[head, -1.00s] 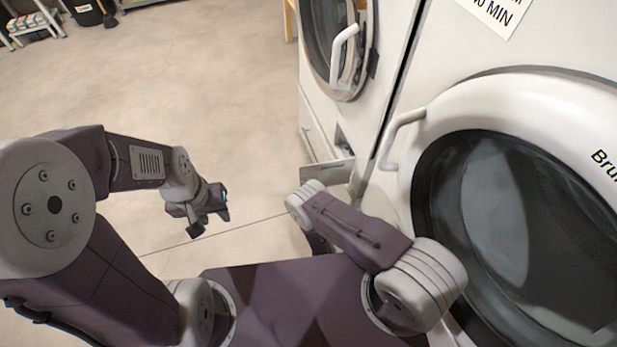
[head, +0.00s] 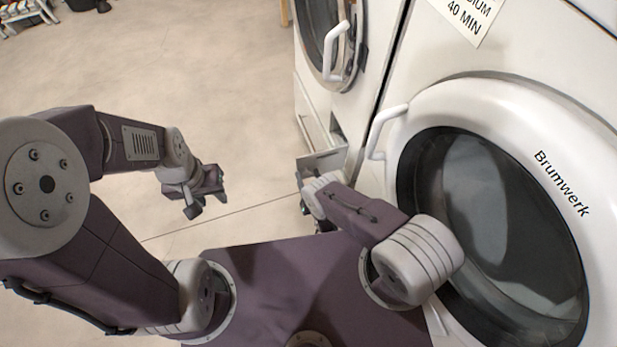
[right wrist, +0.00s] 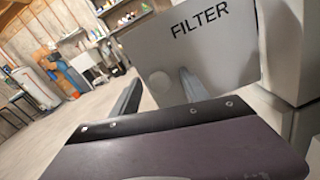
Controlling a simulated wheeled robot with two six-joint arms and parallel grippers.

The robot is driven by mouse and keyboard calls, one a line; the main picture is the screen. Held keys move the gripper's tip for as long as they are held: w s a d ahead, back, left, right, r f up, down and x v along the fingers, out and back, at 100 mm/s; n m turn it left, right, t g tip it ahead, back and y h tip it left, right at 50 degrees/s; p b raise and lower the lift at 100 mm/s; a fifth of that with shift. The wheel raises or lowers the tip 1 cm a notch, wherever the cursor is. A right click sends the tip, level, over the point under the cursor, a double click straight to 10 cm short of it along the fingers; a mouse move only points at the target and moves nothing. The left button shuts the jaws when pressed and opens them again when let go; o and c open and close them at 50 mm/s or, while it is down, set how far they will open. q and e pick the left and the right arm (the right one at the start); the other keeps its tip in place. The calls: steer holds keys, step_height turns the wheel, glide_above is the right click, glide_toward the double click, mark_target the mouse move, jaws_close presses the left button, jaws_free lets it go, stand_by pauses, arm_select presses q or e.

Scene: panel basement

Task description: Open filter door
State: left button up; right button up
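The filter door is a pale flap marked FILTER (right wrist: 205,45), large and close in the right wrist view. In the head view the filter door (head: 325,161) stands out from the low front of the white machines, with an opening visible behind it. My right gripper's two fingers (right wrist: 160,92) are apart in front of the flap, near a round spot on it; I cannot tell whether they touch it. In the head view my right gripper is mostly hidden by its own arm. My left gripper (head: 207,197) is open and empty above the floor.
A washing machine (head: 560,110) with a large round door and white handle (head: 380,130) stands close at the right. Another machine (head: 312,95) stands beyond it. Shelves and stools show far back in the wrist view.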

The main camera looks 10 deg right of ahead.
steer(key=shift+s, duration=0.1)
steer(key=s+d+p, duration=0.1)
steer(key=s+p, duration=0.2)
steer(key=s, duration=0.4)
steer(key=shift+s+p, duration=0.15)
steer(key=shift+p, duration=0.2)
steer(key=shift+d, duration=0.1)
